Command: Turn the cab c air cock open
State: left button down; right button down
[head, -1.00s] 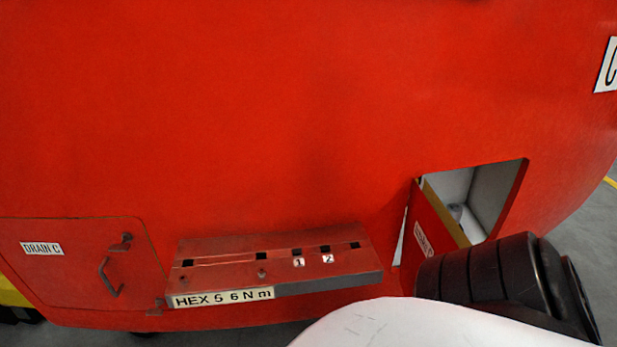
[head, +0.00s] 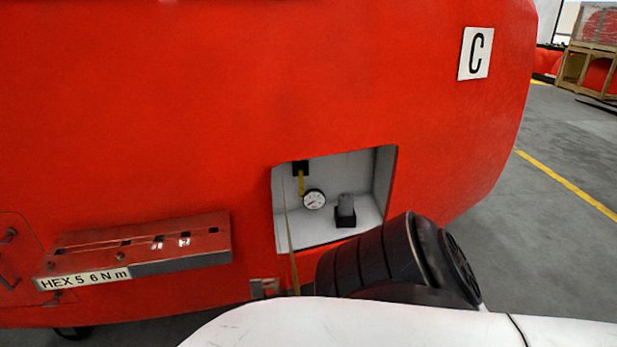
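The compartment door (head: 287,222) stands open, nearly edge-on. Neither of my grippers shows; one of my arms crosses below the compartment and hides its lower right corner.
A grey piece on a black base (head: 345,212) stands on the compartment floor. A red tool rack (head: 140,245) labelled HEX 5 6 N m juts out at the left, beside another hatch (head: 20,262). Grey floor (head: 560,240) with a yellow line is clear at the right; crates stand far back.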

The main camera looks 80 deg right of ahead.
aim_at(300, 170)
jog(key=k, duration=0.3)
jog(key=z, duration=1.15)
